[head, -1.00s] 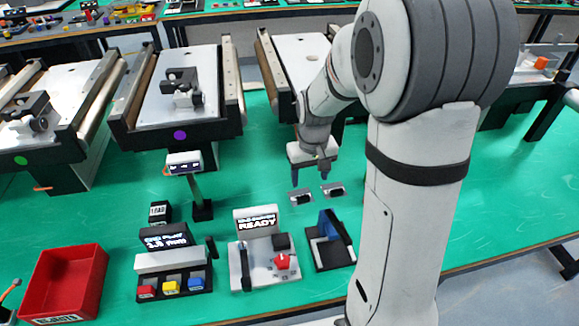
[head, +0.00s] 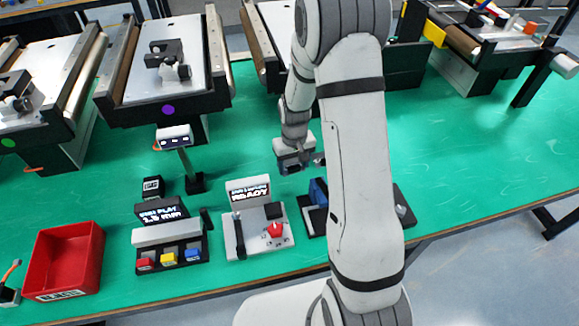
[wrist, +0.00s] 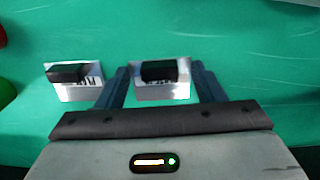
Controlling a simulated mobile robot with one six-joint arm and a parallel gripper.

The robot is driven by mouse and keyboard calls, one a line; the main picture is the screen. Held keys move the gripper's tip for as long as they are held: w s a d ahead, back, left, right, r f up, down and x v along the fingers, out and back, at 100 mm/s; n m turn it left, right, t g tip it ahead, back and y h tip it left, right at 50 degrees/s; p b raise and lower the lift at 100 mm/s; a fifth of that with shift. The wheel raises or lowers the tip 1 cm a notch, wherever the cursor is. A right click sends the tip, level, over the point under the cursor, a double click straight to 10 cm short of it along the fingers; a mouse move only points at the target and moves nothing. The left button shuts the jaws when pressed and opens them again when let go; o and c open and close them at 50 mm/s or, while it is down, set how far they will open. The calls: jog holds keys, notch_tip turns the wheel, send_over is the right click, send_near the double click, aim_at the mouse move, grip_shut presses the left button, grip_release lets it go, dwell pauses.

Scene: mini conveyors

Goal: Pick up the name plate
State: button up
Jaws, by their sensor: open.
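Two small silver name plates, each with a black block on top, lie on the green table in the wrist view: a left name plate (wrist: 88,93) with partly visible dark lettering and a right name plate (wrist: 178,91). My gripper (wrist: 160,70) is open, and its two dark blue fingers appear on either side of the right plate. The left plate is outside the fingers, just left of the left one. I cannot tell the exact height of the fingers above the table. In the head view my gripper (head: 305,166) is low over the table, and the plates are hidden by my arm.
A blue and black stand (head: 316,200) is partly behind my arm. In front are a white panel with a red knob (head: 237,216), a button box (head: 170,257) and a red bin (head: 68,252). Conveyors (head: 165,70) line the back.

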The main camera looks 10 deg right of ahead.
jog(key=shift+f, duration=0.1)
jog(key=shift+c, duration=0.3)
jog(key=c, duration=1)
